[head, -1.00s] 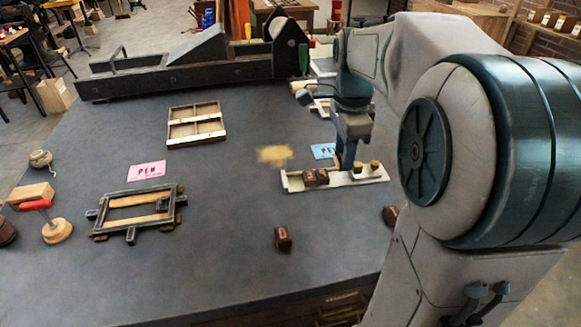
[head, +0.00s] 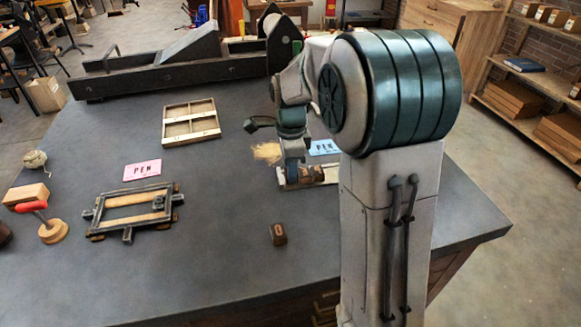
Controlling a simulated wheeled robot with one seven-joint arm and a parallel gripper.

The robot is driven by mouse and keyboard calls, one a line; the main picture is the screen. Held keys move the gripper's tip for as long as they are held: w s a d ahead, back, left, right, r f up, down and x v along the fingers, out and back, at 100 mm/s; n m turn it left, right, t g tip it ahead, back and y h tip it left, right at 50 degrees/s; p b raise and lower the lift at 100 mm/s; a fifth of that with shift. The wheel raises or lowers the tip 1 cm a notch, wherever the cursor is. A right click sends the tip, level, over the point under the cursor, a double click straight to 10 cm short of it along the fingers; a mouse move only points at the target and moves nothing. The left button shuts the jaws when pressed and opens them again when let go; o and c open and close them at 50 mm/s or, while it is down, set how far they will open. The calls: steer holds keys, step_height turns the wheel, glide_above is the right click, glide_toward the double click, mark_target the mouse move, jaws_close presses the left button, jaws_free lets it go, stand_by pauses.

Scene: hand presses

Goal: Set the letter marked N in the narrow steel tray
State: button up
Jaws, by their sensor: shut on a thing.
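The narrow tray (head: 282,183), pale and shallow, lies at the right of the bench, partly hidden by my arm. Brown letter blocks (head: 311,172) sit in it; their marks are not readable. My gripper (head: 292,178) is low over the tray's left end, just left of these blocks. It is shut on a small letter block, largely hidden by the fingers; its mark cannot be read. Whether that block touches the tray floor I cannot tell. Another brown block (head: 278,234) with a pale mark stands loose on the bench, in front of the tray.
A blue PEN card (head: 323,147) lies behind the tray, a pink one (head: 142,169) to the left. A dark metal frame (head: 130,226) and a compartmented wooden case (head: 191,142) lie left.

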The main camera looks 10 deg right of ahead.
steer(key=shift+f, duration=0.25)
steer(key=shift+f, duration=0.15)
steer(key=o, duration=0.9)
steer(key=shift+o, duration=0.2)
steer(key=shift+r, duration=0.2)
step_height(320, 180, up, 11)
steer(key=shift+s+f+n+t+p, duration=0.1)
steer(key=shift+s+f+n+t, duration=0.6)
steer(key=shift+s+n, duration=2.65)
steer(key=shift+s+f+n+t+p, duration=0.2)
steer(key=shift+s+f+n, duration=1.05)
steer(key=shift+s+n, duration=2.1)
steer(key=shift+s+f+n+t+p, duration=0.1)
steer(key=shift+s+f+n+t, duration=0.65)
steer(key=shift+s+n, duration=2.55)
